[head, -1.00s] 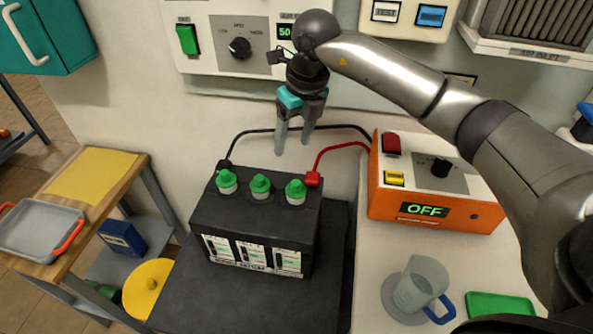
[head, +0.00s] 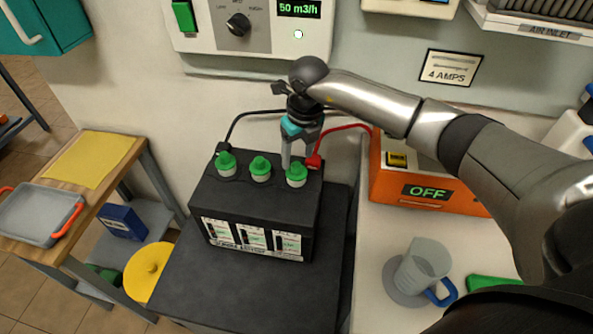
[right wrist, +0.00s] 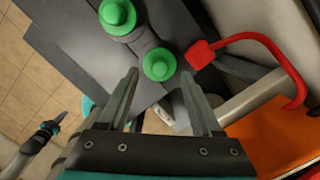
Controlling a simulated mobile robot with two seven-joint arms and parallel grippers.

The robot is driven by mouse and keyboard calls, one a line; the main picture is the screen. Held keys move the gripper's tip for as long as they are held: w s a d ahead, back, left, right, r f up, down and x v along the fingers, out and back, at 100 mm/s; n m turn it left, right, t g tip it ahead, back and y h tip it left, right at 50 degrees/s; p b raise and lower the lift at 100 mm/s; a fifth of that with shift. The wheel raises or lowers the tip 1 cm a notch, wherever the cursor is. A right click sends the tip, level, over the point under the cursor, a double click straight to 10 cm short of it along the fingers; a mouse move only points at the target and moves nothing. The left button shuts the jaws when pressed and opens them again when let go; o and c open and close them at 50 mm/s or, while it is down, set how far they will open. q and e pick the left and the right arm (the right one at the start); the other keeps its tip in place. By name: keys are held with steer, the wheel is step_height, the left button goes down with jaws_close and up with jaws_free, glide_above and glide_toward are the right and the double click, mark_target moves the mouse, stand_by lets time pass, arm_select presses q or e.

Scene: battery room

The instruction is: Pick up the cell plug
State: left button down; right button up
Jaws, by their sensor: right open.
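Three green-topped cell plugs stand in a row on the black battery (head: 312,215): left (head: 226,164), middle (head: 260,169) and right (head: 296,174). My right gripper (head: 298,158) is open and low over the battery's back right, at the right plug. In the right wrist view its fingertips (right wrist: 160,74) lie either side of the right plug's green cap (right wrist: 158,65); contact is not visible. Another plug (right wrist: 117,16) shows above left there. What looks like my left gripper (right wrist: 55,124) is small at the lower left of that view; its jaws are unclear.
A red cable clamp (head: 314,163) sits close beside the right plug, with a black clamp (head: 221,149) at the left terminal. A wooden table (head: 110,185) is at left.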

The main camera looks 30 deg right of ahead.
mark_target(296, 170)
steer(key=shift+w+f, duration=0.2)
steer(key=shift+f, duration=1.15)
jaws_close()
